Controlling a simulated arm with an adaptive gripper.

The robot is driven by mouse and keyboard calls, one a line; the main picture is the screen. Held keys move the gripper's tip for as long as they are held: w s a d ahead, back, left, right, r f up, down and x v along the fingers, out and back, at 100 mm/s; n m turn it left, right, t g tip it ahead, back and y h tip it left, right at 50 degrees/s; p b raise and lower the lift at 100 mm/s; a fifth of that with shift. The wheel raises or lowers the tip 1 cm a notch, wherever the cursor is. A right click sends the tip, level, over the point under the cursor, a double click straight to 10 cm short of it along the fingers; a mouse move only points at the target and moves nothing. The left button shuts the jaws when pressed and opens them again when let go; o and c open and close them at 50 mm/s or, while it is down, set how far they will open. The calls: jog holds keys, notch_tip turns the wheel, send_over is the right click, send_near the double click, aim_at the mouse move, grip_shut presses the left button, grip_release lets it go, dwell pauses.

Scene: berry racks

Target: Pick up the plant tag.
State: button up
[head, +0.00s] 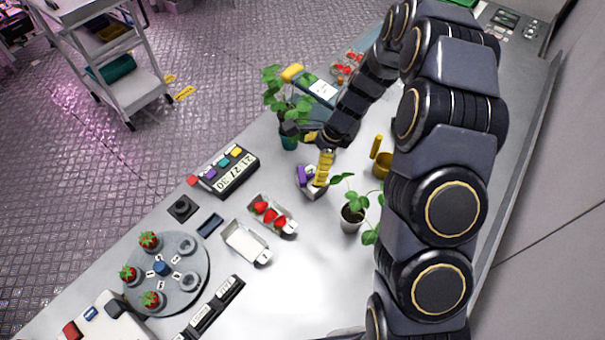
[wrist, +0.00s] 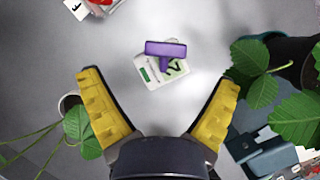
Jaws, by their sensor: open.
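The plant tag (wrist: 165,48) is purple and T-shaped in the wrist view, seen from above. It stands at or over a small white piece (wrist: 150,74) with a green mark and a dark digit; how they join is not clear. In the head view the purple tag (head: 302,176) shows just left of my gripper's yellow finger. My gripper (wrist: 160,78) is open and empty, its two yellow fingers spread wide. The tag lies ahead of the fingertips, roughly centred between them, with no contact visible. In the head view my gripper (head: 324,168) is partly hidden by its own wrist.
A potted seedling (head: 352,215) stands near my gripper, and a larger plant (head: 289,135) stands behind it. A strawberry tray (head: 280,224), an empty tray (head: 243,240) and a round rack (head: 190,290) are at lower left.

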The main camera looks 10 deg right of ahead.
aim_at(302, 174)
jog(key=x, duration=0.5)
jog(key=shift+w+a+f, duration=0.15)
jog(key=shift+w+f, duration=0.2)
jog(key=c, duration=1)
jog(key=shift+r, duration=0.1)
